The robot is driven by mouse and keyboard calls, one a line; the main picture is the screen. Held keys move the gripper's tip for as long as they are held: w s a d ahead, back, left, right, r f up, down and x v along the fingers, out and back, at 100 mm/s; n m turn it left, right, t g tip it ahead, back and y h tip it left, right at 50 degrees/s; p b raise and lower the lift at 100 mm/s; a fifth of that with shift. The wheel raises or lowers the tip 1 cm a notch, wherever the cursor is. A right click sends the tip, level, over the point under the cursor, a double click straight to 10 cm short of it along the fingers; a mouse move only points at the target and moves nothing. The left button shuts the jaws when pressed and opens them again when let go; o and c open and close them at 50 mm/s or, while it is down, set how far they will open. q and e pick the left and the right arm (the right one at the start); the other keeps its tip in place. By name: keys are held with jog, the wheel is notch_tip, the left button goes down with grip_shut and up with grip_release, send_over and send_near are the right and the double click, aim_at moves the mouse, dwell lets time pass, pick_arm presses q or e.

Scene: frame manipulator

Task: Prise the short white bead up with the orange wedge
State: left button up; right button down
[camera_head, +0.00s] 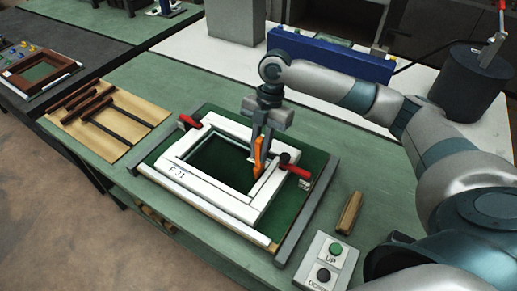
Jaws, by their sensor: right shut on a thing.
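A white frame (206,186) marked "F 31" lies flat on a green board, with a dark green panel (216,158) inside it. My right gripper (262,138) is above the right part of the frame and is shut on the orange wedge (261,155). The wedge points down, its tip close to the inner edge of the frame's right side. I cannot tell whether the tip touches. The short white bead seems to be the strip (272,184) along that right side; its joint with the frame is too small to make out. My left gripper is not in view.
Red-handled clamps (189,121) sit at the frame's far left corner and right side (295,171). A wooden block (349,212) and an UP/DOWN button box (328,262) are at right. Dark strips lie on a wooden board (110,120) at left. A blue bin (330,56) stands behind.

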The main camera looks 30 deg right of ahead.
aim_at(259, 139)
jog(key=shift+s+d, duration=0.3)
jog(key=shift+s, duration=0.25)
dwell(1.0)
jog(key=shift+w+a+p, duration=0.3)
jog(key=shift+w+p, duration=0.2)
jog(key=shift+p, duration=0.1)
jog(key=shift+r, duration=0.15)
dwell(0.4)
notch_tip(259, 139, up, 5)
jog(key=p, duration=0.5)
jog(key=shift+r, duration=1.35)
jog(key=shift+f, duration=0.1)
